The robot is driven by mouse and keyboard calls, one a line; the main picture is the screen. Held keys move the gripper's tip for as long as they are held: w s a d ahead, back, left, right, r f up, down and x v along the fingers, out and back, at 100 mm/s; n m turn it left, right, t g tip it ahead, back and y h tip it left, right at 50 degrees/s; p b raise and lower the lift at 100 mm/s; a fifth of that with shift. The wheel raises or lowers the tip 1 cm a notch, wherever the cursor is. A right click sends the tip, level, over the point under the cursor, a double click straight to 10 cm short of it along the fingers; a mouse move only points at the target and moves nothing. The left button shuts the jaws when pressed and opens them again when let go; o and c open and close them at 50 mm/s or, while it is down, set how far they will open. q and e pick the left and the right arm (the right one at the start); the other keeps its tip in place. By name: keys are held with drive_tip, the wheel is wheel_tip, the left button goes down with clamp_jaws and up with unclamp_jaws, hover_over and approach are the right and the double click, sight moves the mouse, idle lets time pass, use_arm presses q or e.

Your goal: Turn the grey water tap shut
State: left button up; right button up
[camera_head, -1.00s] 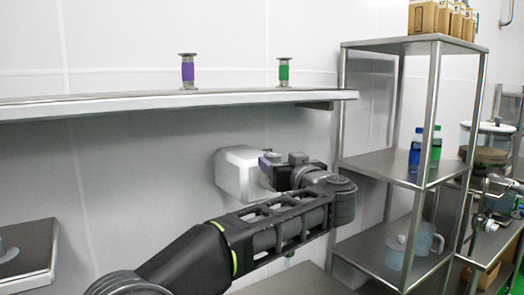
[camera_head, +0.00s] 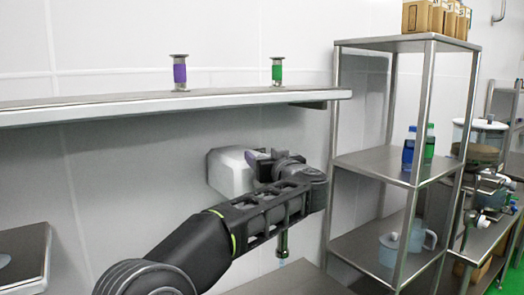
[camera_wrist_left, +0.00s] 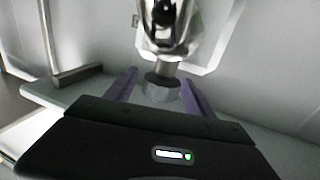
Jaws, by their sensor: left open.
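A grey knob (camera_wrist_left: 162,86) on a short stem shows in the left wrist view, below a shiny metal body (camera_wrist_left: 168,28); it looks like the tap's handle. My left gripper (camera_wrist_left: 160,92) is open, with one purple finger on each side of the knob. Whether either finger touches it I cannot tell. In the head view my left gripper (camera_head: 258,158) is in front of a white box (camera_head: 229,172) on the wall, and my arm hides the knob. A thin green and dark spout (camera_head: 282,243) hangs below my arm, with a pale bluish streak under it. My right gripper is not in view.
A wall shelf (camera_head: 200,101) above my arm holds a purple-banded (camera_head: 180,73) and a green-banded piece (camera_head: 277,72). A metal rack (camera_head: 385,163) at right carries bottles, a jug (camera_head: 414,240) and cartons. A scale-like plate (camera_head: 22,255) is at lower left.

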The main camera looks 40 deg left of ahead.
use_arm(q)
drive_tip(key=shift+x, duration=0.85)
drive_tip(key=shift+c, duration=0.4)
clamp_jaws()
